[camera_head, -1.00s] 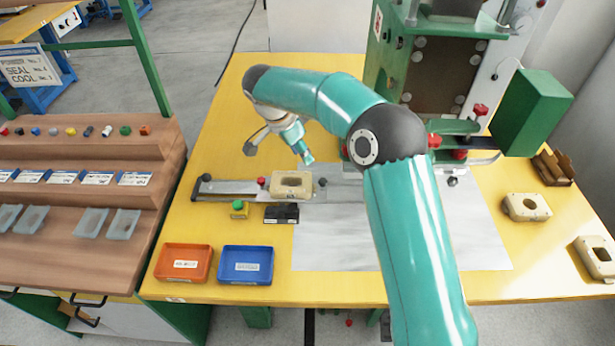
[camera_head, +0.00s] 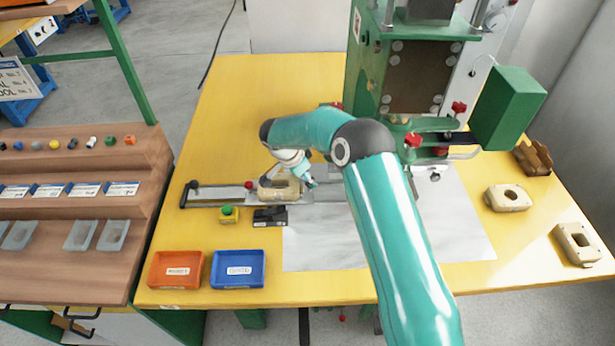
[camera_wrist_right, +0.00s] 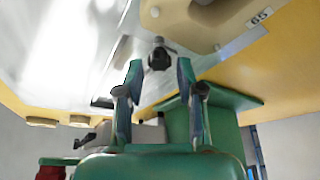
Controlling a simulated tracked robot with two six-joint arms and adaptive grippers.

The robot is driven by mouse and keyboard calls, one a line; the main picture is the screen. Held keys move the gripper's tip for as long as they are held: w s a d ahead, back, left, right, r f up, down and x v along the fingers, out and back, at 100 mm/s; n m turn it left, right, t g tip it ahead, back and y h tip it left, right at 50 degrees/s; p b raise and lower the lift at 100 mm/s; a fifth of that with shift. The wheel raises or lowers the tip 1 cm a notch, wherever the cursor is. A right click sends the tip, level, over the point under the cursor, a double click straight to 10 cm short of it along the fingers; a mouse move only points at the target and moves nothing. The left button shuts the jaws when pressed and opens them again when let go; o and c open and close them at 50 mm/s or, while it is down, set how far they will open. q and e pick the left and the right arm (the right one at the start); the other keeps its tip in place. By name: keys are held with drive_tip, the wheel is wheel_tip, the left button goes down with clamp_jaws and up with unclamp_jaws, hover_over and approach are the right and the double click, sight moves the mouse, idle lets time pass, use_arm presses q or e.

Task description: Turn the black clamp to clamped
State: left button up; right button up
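The black clamp (camera_wrist_right: 160,52) shows in the right wrist view as a small dark knob on the pale metal plate, beside a cream block (camera_wrist_right: 205,22). My right gripper (camera_wrist_right: 159,66) is open; its two fingers point at the clamp, which appears between and just beyond the tips. I cannot tell whether they touch it. In the head view my right gripper (camera_head: 311,182) is at the right end of the cream block (camera_head: 279,188) on the slide, and it hides the clamp there. My left gripper is not in view.
A red knob (camera_head: 248,186) sits left of the block. A green button box (camera_head: 229,214), a black box (camera_head: 270,217), an orange tray (camera_head: 176,270) and a blue tray (camera_head: 238,269) are in front. The green press (camera_head: 365,75) stands behind. Cream parts (camera_head: 508,197) lie to the right.

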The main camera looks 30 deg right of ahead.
drive_tip(key=shift+d+f, duration=0.25)
drive_tip(key=shift+f, duration=0.35)
clamp_jaws()
